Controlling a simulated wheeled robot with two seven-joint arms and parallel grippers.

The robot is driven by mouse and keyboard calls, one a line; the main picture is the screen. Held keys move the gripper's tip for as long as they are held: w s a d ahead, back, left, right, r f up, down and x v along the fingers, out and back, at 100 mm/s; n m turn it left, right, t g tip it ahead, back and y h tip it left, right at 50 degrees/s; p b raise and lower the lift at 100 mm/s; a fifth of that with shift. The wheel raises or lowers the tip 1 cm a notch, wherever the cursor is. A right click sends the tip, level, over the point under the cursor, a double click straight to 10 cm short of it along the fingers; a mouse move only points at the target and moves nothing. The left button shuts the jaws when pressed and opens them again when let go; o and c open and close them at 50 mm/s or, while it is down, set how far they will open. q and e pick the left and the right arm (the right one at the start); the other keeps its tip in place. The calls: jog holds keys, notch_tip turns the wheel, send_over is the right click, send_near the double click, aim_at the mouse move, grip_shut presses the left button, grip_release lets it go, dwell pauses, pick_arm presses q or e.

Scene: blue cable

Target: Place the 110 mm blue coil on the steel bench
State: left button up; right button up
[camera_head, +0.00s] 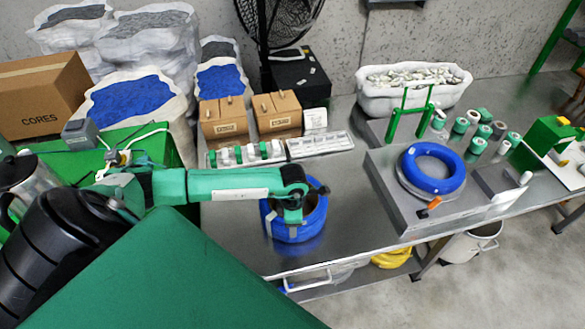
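A blue coil (297,232) is at the near edge of the steel bench (350,220), below the end of my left arm. It looks upright on its flat side, with its opening facing up. A second blue coil (433,185) lies flat on a grey machine (385,185) to the right. I cannot read either coil's size. My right gripper is not in view.
Brown boxes (277,124), a tray of green and white spools (243,154) and a fan (275,30) stand at the back. Several spools (460,128), a white sack (412,95) and a green device (550,140) occupy the right. Bare bench lies between the left coil and the machine.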

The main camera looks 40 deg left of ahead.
pick_arm(q)
notch_tip(320, 180, up, 8)
jog(key=b, duration=0.1)
jog(key=shift+r, duration=0.25)
dwell(0.4)
